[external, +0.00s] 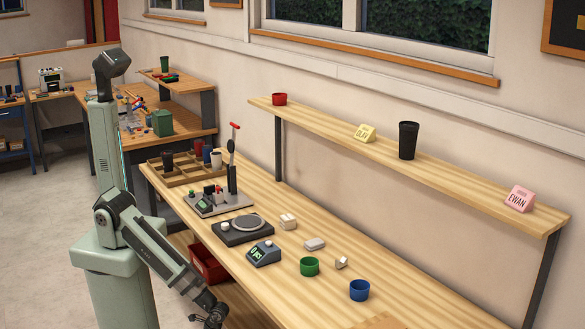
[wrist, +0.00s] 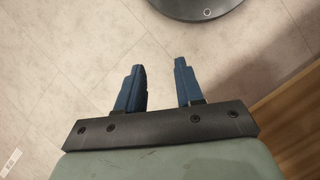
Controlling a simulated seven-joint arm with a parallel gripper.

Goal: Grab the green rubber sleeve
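The green rubber sleeve (external: 309,267) looks like a short green round cup and stands upright on the wooden bench, left of a similar blue one (external: 359,291). My gripper (external: 210,318) is low at the bottom edge of the external view, off the front side of the bench and apart from the sleeve. In the wrist view my gripper (wrist: 160,67) is open, with two blue fingers apart and nothing between them. The wrist view shows floor below the fingers, and the sleeve is not in it.
A small display device (external: 264,254), a round-plate device (external: 243,229) and small pale blocks (external: 315,244) stand near the sleeve. A lever fixture (external: 219,201) is farther back. A raised shelf (external: 450,185) runs along the wall. A red bin (external: 208,265) sits below the bench edge.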

